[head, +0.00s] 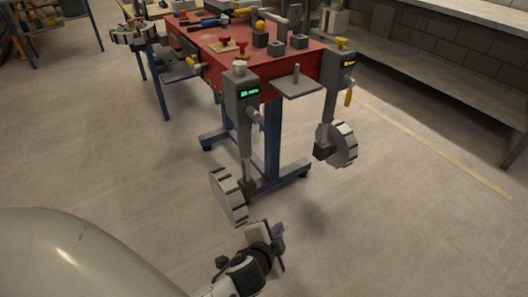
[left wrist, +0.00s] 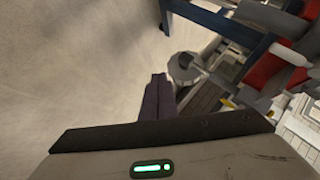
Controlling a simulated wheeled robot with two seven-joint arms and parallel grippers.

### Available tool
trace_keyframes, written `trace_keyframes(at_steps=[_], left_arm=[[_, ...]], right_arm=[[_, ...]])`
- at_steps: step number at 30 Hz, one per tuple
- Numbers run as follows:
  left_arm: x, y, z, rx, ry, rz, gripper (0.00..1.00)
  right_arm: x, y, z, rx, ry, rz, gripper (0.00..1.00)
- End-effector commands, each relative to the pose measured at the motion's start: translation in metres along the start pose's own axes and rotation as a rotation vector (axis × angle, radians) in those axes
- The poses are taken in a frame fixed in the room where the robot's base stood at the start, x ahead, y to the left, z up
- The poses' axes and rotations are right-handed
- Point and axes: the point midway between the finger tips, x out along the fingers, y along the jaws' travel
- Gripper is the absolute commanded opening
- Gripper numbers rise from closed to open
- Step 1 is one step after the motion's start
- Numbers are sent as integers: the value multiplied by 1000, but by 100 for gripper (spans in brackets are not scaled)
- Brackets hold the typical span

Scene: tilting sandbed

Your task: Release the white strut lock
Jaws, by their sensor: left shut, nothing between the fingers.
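The white-topped strut (head: 243,125) stands upright at the near left corner of the red bench, with a white knob (head: 239,67) on its head and a green-lit display. A grey toothed wheel (head: 229,196) is at its foot. My left gripper (head: 279,232) is low over the floor, in front of and right of that wheel in the picture, well apart from the knob. Its dark fingers (left wrist: 159,94) are together and empty. In the left wrist view a grey round part lies beyond the fingertips; I cannot tell which part it is. My right gripper is not in view.
A second strut with a yellow knob (head: 341,42) and its own toothed wheel (head: 343,145) stands to the right. The red bench (head: 197,42) carries blocks, knobs and tools. A grey side plate (head: 297,87) sits between the struts. The floor in front is clear.

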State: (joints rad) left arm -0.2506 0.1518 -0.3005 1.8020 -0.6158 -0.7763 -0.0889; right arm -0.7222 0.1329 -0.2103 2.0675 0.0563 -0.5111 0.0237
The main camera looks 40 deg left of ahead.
Motion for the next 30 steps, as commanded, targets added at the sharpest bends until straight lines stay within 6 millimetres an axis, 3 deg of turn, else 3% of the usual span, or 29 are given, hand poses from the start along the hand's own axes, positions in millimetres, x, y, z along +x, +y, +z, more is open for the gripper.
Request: trace_keyframes(at_steps=[1,3,6,10,14,23,30], left_arm=[[31,-24,-6,105,-15,-124,0],[46,-68,-20,227,-57,-284,0],[51,-124,-40,346,-114,-483,0],[43,-168,-59,424,-170,-650,0],[37,-184,-66,449,-190,-706,0],[37,-185,-66,449,-190,-705,0],[56,-203,-65,449,-191,-708,0]], right_arm=[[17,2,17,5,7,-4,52],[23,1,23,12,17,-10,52],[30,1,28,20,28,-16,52],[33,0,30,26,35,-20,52],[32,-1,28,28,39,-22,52],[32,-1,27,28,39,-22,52],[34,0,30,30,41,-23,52]])
